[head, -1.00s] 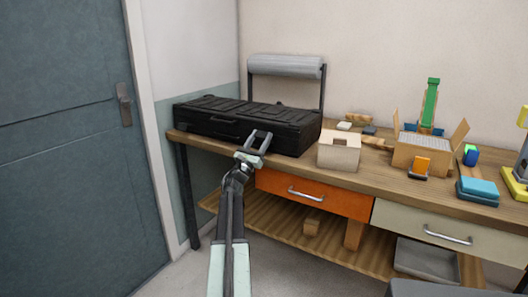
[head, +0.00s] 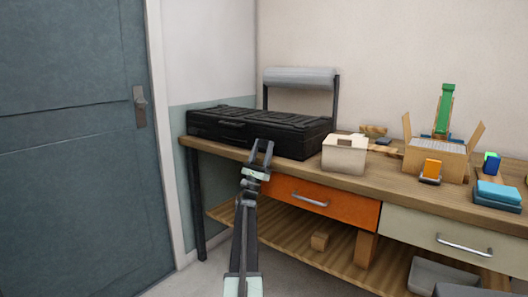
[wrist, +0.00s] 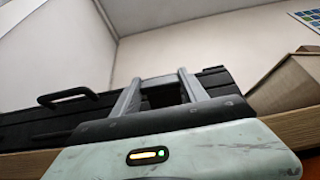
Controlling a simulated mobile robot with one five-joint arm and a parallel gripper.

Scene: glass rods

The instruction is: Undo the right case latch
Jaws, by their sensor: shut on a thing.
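The black case (head: 225,120) lies closed on the left end of the workbench, its carry handle (head: 233,124) on the front. The handle also shows in the wrist view (wrist: 68,97). My gripper (head: 262,146) is at the right part of the case's front face. In the wrist view my gripper (wrist: 160,82) has its two fingers on either side of a small dark part, the right latch (wrist: 163,96). It is shut on that latch. The latch's lower part is hidden behind my gripper body, and its exact position is hard to tell.
A cream box (head: 344,155) stands on the workbench (head: 395,170) just right of the case. An orange drawer (head: 320,200) lies below. A roll on a black stand (head: 300,78) is behind the case. A door (head: 70,150) is at left.

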